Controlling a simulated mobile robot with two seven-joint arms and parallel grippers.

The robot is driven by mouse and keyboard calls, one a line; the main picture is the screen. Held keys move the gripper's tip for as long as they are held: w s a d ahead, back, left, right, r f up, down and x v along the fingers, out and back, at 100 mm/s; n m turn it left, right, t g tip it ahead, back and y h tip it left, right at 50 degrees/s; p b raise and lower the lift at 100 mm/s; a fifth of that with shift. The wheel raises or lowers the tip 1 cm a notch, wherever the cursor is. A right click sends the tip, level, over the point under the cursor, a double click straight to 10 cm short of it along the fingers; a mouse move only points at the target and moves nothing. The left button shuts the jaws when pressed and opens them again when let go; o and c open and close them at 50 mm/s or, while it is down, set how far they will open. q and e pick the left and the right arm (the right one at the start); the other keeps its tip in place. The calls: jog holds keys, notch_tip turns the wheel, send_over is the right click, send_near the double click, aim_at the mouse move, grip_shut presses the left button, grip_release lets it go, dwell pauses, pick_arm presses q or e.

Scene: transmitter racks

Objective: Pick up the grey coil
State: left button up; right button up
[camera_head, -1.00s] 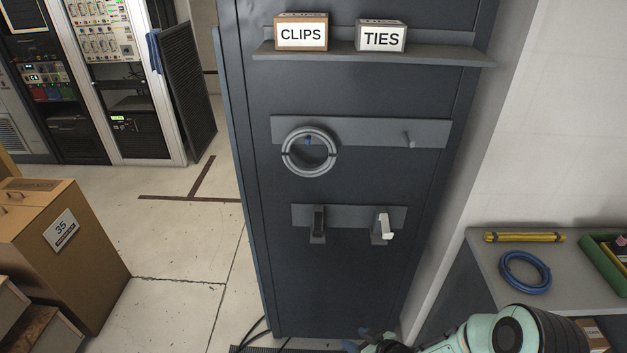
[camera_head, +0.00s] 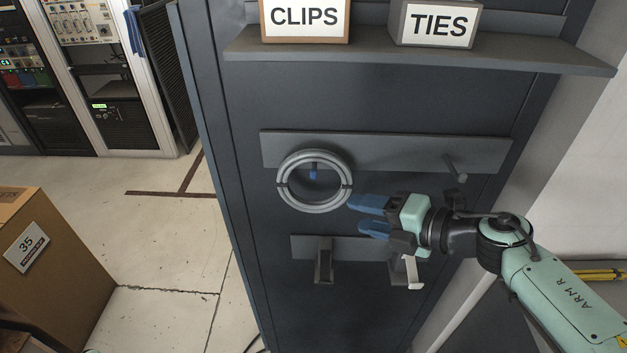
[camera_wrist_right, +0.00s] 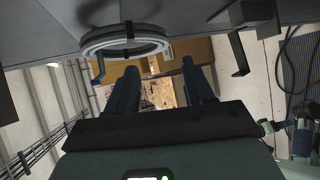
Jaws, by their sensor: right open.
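The grey coil (camera_head: 312,207) is a ring with dark ties, hanging on the left peg of the upper rail on the dark cabinet. A blue tip of the peg shows inside the ring. My right gripper (camera_head: 356,214) is open and empty, with its blue fingers just right of the coil and a little below its middle, pointing left. In the right wrist view, the coil (camera_wrist_right: 125,51) shows beyond and above the left finger of the right gripper (camera_wrist_right: 158,70), apart from it. My left gripper is not in view.
The upper rail (camera_head: 400,150) has a bare peg (camera_head: 454,168) at its right. Below, a lower rail holds a dark hook (camera_head: 323,262) and a pale hook (camera_head: 413,272), partly behind my gripper. A shelf (camera_head: 400,55) above carries the CLIPS box (camera_head: 305,18) and TIES box (camera_head: 437,25).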

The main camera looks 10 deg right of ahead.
aim_at(326, 207)
jog(key=b+x, duration=0.1)
jog(key=x, duration=0.7)
jog(key=shift+w+a+f, duration=0.15)
jog(key=shift+w+a, duration=0.05)
jog(key=shift+w, duration=0.05)
grip_shut()
